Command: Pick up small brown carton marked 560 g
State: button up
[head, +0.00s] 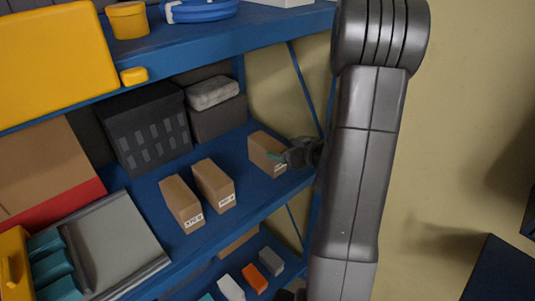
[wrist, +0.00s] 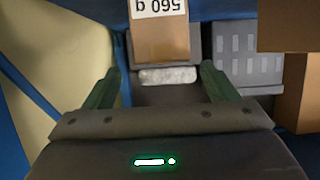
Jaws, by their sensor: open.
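The small brown carton (head: 264,152) stands on the middle blue shelf at its right end. In the wrist view the carton (wrist: 160,42) is at the top centre, with its white label reading 560 g upside down. My gripper (head: 284,156) is at the carton's right side in the head view and hides part of it. In the wrist view my gripper (wrist: 158,72) has its two green fingers spread wide, with the carton lying ahead between their lines. I cannot tell whether a finger touches it.
Two similar brown cartons (head: 181,203) (head: 214,186) stand to the left on the same shelf. Dark crates (head: 148,128) are behind, one topped by a grey item (head: 212,92). The upper blue shelf (head: 260,28) is overhead. A blue upright and brace flank the right end.

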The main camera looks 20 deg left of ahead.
aim_at(272, 145)
jog(key=shift+p+x, duration=0.65)
jog(key=shift+x, duration=2.9)
jog(key=shift+s+r, duration=0.1)
jog(key=c, duration=1.3)
jog(key=shift+c, duration=0.9)
jog(key=shift+r, duration=0.15)
